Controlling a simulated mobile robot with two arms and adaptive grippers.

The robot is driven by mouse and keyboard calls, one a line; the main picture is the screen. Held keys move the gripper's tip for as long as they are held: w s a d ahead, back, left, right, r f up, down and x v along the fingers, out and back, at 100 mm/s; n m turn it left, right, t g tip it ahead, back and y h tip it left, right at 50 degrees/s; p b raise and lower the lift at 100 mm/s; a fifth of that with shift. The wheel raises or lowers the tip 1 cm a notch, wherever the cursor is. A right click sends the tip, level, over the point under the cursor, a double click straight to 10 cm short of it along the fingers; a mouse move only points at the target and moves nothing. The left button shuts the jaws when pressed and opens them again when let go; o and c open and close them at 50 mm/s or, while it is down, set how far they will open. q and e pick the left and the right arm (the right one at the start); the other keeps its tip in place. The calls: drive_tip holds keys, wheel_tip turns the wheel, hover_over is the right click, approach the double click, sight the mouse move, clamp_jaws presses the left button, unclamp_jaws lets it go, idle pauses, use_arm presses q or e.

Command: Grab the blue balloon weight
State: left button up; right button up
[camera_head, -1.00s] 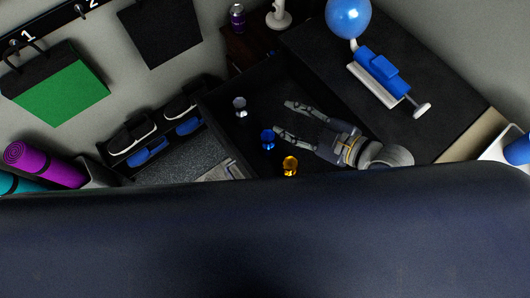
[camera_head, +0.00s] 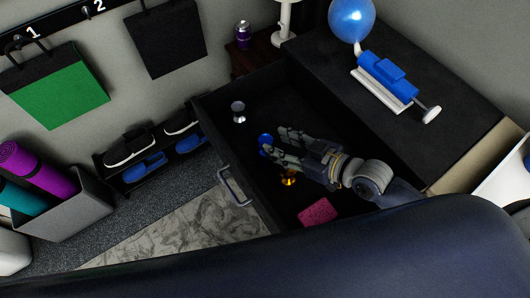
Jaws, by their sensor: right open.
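The blue balloon weight (camera_head: 264,141) stands in the open dark drawer (camera_head: 219,108). My right gripper (camera_head: 277,144) reaches into the drawer from the right, its fingers open with the tips at the blue weight. The fingers partly cover the weight, and I cannot tell whether they touch it. A silver weight (camera_head: 238,112) stands farther back in the drawer. My left gripper is not in view.
A pink sponge-like block (camera_head: 318,212) lies at the drawer's near end. The drawer's handle (camera_head: 235,188) faces left. The dark dresser top (camera_head: 452,91) holds a blue balloon (camera_head: 351,18) on a blue and white pump (camera_head: 386,79). My arm covers the bottom of the view.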

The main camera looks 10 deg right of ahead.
sight(267, 142)
drive_tip(key=shift+w+a+f, duration=0.2)
drive_tip(key=shift+w+a, duration=0.15)
drive_tip(key=shift+a, duration=0.05)
drive_tip(key=x, duration=0.3)
drive_tip(key=shift+w+a+f, duration=0.1)
drive_tip(key=shift+a+f, duration=0.15)
drive_tip(key=shift+w+a+f, duration=0.2)
drive_tip(key=shift+w+a, duration=0.05)
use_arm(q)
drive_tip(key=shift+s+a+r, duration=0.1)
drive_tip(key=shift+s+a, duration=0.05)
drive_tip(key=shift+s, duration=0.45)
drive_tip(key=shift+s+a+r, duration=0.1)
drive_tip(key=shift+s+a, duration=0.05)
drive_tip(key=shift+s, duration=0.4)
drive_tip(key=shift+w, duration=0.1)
use_arm(e)
drive_tip(key=shift+c, duration=0.2)
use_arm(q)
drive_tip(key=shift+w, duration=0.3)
use_arm(e)
clamp_jaws()
